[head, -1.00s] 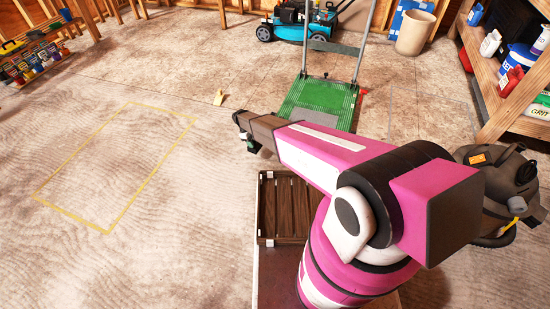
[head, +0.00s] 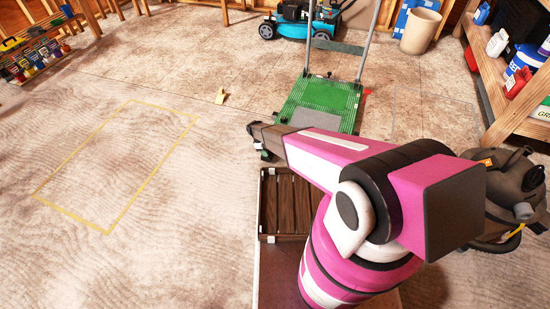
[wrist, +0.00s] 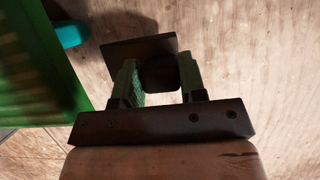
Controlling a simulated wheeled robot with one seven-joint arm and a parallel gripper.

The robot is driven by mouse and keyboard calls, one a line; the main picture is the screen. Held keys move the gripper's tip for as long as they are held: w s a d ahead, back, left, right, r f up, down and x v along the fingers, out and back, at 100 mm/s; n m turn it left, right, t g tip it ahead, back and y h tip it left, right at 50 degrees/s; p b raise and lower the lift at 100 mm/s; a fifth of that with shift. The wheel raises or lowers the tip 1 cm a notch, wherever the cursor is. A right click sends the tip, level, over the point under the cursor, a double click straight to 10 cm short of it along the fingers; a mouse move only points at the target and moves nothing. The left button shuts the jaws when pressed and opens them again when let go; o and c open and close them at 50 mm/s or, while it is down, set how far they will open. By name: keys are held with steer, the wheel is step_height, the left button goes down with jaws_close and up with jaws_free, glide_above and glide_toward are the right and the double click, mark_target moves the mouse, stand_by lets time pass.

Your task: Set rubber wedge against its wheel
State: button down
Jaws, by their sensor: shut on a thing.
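My gripper (head: 266,155) is in front of the near left corner of the green platform cart (head: 318,98), above the floor. In the wrist view my gripper (wrist: 158,64) has its two green fingers shut on a dark wedge (wrist: 140,46), which I take to be the rubber wedge. Its flat plate sticks out past the fingertips. The cart's green side (wrist: 35,75) is at the left, apart from the wedge. A teal rounded part (wrist: 72,33), possibly a wheel, shows beside it. In the head view the wedge and the near wheels are hidden or too small to tell.
A brown slatted crate (head: 268,238) is below my arm. A small yellow wedge-like piece (head: 222,97) lies on the floor left of the cart. A shop vacuum (head: 505,190) and shelf (head: 520,112) stand right. Floor inside the yellow tape outline (head: 72,219) is clear.

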steer(key=shift+s+d+f, duration=0.3)
steer(key=shift+d+f, duration=0.3)
steer(key=shift+d, duration=0.25)
steer(key=shift+s+d+f, duration=0.3)
steer(key=shift+d+f, duration=0.25)
steer(key=shift+d, duration=0.25)
steer(key=shift+s+d+f, duration=0.3)
steer(key=shift+d+f, duration=0.3)
steer(key=shift+d, duration=0.25)
steer(key=shift+f, duration=0.1)
steer(key=c, duration=0.7)
jaws_free()
steer(key=v, duration=1.2)
steer(key=s+d+r+m+y, duration=0.1)
steer(key=s+d+r+m, duration=0.3)
steer(key=r, duration=0.8)
steer(key=s+d+r+m+t+y, duration=0.1)
steer(key=s+d+r+m, duration=0.4)
steer(key=s+d+r, duration=0.4)
steer(key=s+d+r+m+y, duration=0.2)
steer(key=s+d+r+m, duration=0.3)
steer(key=d+r, duration=0.5)
step_height(320, 180, up, 7)
steer(key=shift+s+t, duration=0.3)
steer(key=shift+s, duration=0.8)
